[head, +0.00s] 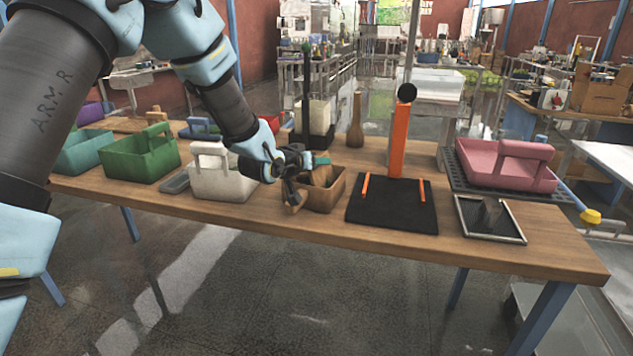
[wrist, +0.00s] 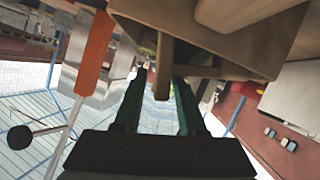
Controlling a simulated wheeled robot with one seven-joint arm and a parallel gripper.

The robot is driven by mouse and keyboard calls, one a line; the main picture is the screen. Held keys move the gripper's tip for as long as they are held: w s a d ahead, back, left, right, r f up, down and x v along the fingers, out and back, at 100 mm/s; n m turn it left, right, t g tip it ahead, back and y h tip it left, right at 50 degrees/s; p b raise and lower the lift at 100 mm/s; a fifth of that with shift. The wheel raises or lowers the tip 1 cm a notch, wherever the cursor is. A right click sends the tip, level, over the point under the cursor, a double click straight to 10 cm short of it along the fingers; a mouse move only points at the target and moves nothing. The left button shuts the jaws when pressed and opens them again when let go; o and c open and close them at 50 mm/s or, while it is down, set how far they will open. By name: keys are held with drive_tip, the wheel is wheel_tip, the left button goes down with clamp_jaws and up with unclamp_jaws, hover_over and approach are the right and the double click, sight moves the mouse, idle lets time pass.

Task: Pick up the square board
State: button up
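A flat black square board (head: 400,215) lies on the wooden table, with two short orange strips on it and a tall orange post (head: 397,140) at its back edge. A smaller dark square panel in a light frame (head: 489,218) lies to its right; I cannot tell which of the two the task means. My gripper (head: 312,163) is at the brown box (head: 328,197), left of both boards. In the wrist view my gripper (wrist: 158,105) has its two dark green fingers apart, with a brown strip of the box (wrist: 163,65) showing between them. Contact is unclear.
A white carrier (head: 222,180) and a green carrier (head: 142,160) stand left of my gripper. A pink carrier (head: 507,166) stands on a dark tray at the right. A brown bottle (head: 356,120) stands behind the box. The table's front right (head: 540,258) is clear.

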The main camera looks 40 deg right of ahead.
clamp_jaws()
idle(1.1)
